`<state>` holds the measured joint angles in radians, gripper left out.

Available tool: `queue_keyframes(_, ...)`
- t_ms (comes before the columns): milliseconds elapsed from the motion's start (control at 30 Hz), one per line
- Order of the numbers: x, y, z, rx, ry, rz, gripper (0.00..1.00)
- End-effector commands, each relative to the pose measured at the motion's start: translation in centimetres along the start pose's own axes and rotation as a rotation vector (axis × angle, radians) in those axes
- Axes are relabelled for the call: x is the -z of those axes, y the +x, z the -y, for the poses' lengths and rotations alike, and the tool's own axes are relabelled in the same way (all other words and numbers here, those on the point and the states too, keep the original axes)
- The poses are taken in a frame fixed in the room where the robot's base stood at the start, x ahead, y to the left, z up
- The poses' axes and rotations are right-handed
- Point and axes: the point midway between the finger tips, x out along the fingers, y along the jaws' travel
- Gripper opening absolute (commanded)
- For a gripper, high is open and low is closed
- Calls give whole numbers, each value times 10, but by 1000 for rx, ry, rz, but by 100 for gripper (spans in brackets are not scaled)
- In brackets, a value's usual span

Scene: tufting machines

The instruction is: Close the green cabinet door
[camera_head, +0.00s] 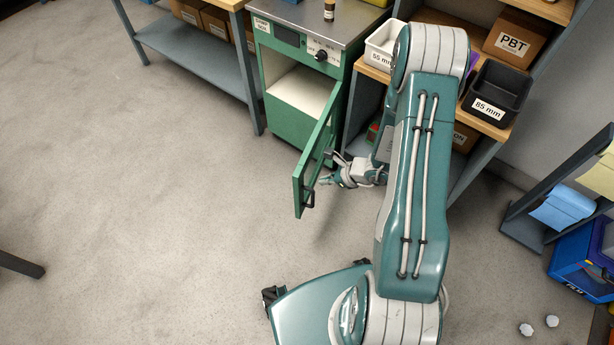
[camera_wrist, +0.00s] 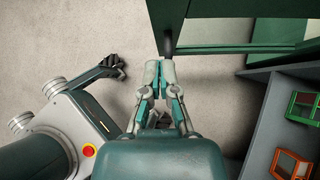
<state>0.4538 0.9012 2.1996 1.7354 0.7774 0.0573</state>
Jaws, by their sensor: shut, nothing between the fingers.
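The green cabinet (camera_head: 295,95) stands at the top centre of the head view, with an empty pale shelf inside. Its green door (camera_head: 316,158) stands wide open, swung out toward the front, with a dark handle (camera_head: 309,198) near its free edge. My gripper (camera_head: 326,180) is shut and empty, on the right side of the door, close to its free end. In the wrist view my gripper (camera_wrist: 160,68) has its fingertips together, just below the green door (camera_wrist: 166,14). I cannot tell whether they touch it.
A small bottle (camera_head: 329,10) stands on the cabinet top. A shelf to the right holds a white bin (camera_head: 381,45), a black bin (camera_head: 497,88) and a PBT box (camera_head: 515,38). A workbench (camera_head: 190,45) stands at left. The floor left of the door is clear.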

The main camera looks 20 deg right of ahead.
Motion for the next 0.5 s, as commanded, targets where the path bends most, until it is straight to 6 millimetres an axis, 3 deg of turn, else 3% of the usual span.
queue_keyframes(133, 0, 29, -2, -4, -1, 0, 0)
queue_keyframes(300, -21, 45, 0, -1, -5, 1, 0)
queue_keyframes(500, -29, 52, 0, 0, -1, 1, 0)
